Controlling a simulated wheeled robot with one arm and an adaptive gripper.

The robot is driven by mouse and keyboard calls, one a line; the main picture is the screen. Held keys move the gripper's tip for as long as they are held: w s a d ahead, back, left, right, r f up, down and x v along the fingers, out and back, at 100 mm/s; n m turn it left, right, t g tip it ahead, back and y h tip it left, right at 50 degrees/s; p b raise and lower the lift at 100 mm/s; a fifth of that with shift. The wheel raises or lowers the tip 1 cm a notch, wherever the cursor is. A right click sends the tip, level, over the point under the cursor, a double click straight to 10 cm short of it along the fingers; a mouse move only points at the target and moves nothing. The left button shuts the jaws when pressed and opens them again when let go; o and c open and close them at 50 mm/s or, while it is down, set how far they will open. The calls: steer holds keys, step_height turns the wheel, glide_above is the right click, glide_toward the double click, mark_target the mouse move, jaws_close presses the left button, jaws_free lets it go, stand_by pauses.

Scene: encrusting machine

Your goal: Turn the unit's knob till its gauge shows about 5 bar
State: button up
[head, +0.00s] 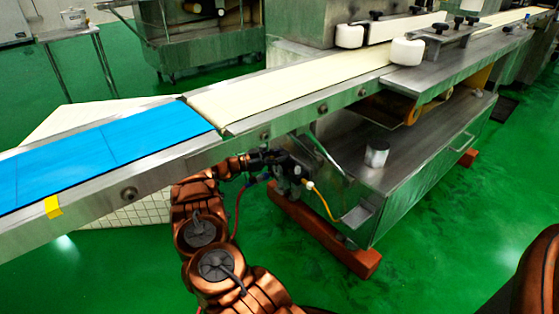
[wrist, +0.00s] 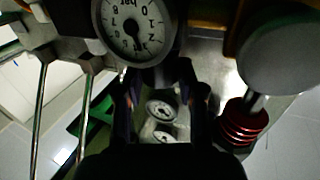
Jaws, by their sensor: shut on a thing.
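The unit (head: 291,170) is a small dark and grey assembly under the conveyor's side, with a yellow hose at its right. Its gauge (wrist: 131,28) shows at the top of the wrist view, a white round dial turned upside down with "bar" on it. Its dark needle points down and slightly right in the picture, near the low figures; I cannot read an exact value. My gripper (wrist: 158,84) has its two dark fingers on either side of the knob, just below the gauge, and is shut on it. The knob itself is mostly hidden. In the head view my gripper (head: 268,159) reaches the unit from the left.
Two smaller dials (wrist: 162,109) show between the fingers. A red ribbed part (wrist: 243,122) and a large grey round part (wrist: 278,48) stand close at the right. Metal rods (wrist: 62,105) are at the left. The conveyor (head: 160,165) runs above my arm; a steel cabinet (head: 410,195) is at the right.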

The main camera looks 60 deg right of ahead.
steer(key=shift+w+a, duration=0.1)
steer(key=shift+w, duration=0.05)
steer(key=o, duration=1.1)
steer(key=shift+o, duration=0.2)
steer(key=shift+s+r+n+t+h+p, duration=0.25)
steer(key=shift+n+t+h+p, duration=0.15)
steer(key=shift+p, duration=0.6)
steer(key=shift+s+f+n+t+h+p, duration=0.1)
steer(key=shift+f+n+t+h+p, duration=0.1)
steer(key=shift+n+t+h+p, duration=0.75)
steer(key=shift+t+y, duration=0.35)
steer(key=shift+f+n+t, duration=0.2)
steer(key=shift+n+t, duration=0.05)
steer(key=shift+t, duration=0.05)
steer(key=shift+a+f+t+b, duration=0.1)
steer(key=shift+t+b, duration=0.2)
steer(key=shift+b, duration=0.1)
steer(key=shift+n+t+h+b, duration=0.3)
steer(key=shift+h+b, duration=0.1)
